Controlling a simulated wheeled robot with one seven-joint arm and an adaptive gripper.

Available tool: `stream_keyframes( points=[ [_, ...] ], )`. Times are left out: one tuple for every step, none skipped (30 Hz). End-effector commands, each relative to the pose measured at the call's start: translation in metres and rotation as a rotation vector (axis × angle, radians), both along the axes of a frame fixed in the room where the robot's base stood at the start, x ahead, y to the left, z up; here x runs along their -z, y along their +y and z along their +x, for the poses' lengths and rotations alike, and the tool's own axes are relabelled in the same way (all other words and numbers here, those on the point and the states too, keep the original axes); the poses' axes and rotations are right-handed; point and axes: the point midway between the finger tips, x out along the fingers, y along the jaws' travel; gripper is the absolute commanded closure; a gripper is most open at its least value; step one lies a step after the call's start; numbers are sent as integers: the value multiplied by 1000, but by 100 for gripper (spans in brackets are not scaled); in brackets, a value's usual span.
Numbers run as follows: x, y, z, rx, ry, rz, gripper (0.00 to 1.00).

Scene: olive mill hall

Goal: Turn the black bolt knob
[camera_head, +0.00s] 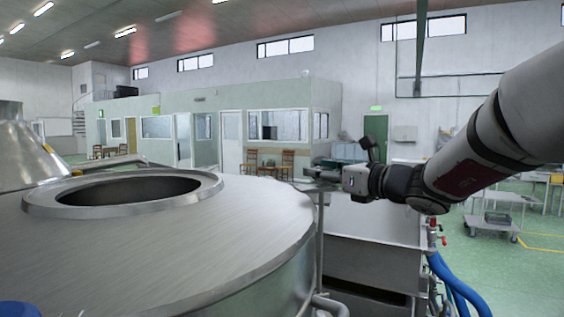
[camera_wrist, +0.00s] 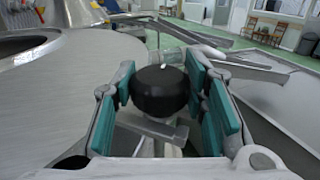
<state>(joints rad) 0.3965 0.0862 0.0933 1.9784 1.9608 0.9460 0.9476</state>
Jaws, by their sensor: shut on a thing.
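The black bolt knob (camera_wrist: 160,91) is a round black knob in the middle of the wrist view, between the two teal finger pads. My gripper (camera_wrist: 163,95) is shut on it, with a pad against its left side and a pad at its right side. Below the knob a metal bracket shows, partly hidden by the fingers. In the head view my gripper (camera_head: 318,172) reaches in from the right, beside the steel tank's right edge. The knob cannot be made out there.
A large steel tank (camera_head: 160,245) with a round open hatch (camera_head: 125,190) fills the left. A steel trough (camera_head: 370,245) stands below my arm. Blue hoses (camera_head: 455,285) hang at the right. A cart (camera_head: 492,230) stands on the green floor farther right.

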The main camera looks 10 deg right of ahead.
Motion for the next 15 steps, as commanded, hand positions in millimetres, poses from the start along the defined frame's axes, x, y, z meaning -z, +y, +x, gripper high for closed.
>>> stream_keyframes(
  points=[
    [-1,-1,-1,-44,5,2,88],
    [0,-2,-1,-72,5,1,88],
    [0,-2,-1,-111,5,2,88],
    [0,-2,-1,-139,4,1,88],
    [1,-2,0,-167,5,3,88],
    [1,-2,0,-205,4,2,88],
    [1,-2,0,-234,4,1,88],
    [2,-2,1,-263,5,1,88],
    [2,-2,1,-301,4,1,88],
    [3,-2,1,-328,4,1,88],
    [3,-2,1,-355,4,1,88],
    [3,-2,2,-390,4,1,88],
    [4,-2,2,-417,5,0,88],
    [4,-2,2,-443,4,1,88],
    [4,-1,2,-476,4,1,88]
  ],
)
